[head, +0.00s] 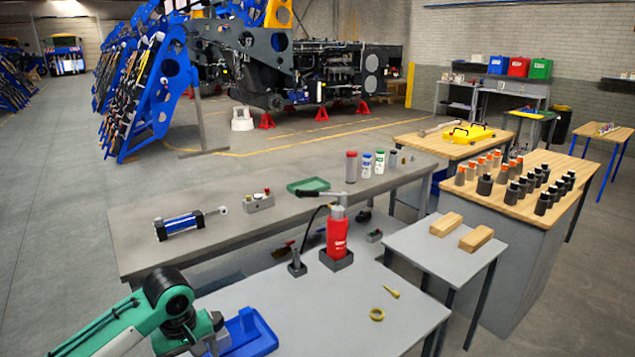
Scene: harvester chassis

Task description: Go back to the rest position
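My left arm comes in from the lower left, green with a black joint. My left gripper (212,341) is at the bottom of the view, beside a blue holder (254,338) on the near grey table (340,318). Its fingers are small and partly hidden, so I cannot tell whether they are open or shut, or whether they touch the blue holder. My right arm and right gripper are not in view.
The rear bench holds a blue cylinder (180,224) and a green tray (308,185). Open floor (55,200) lies left.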

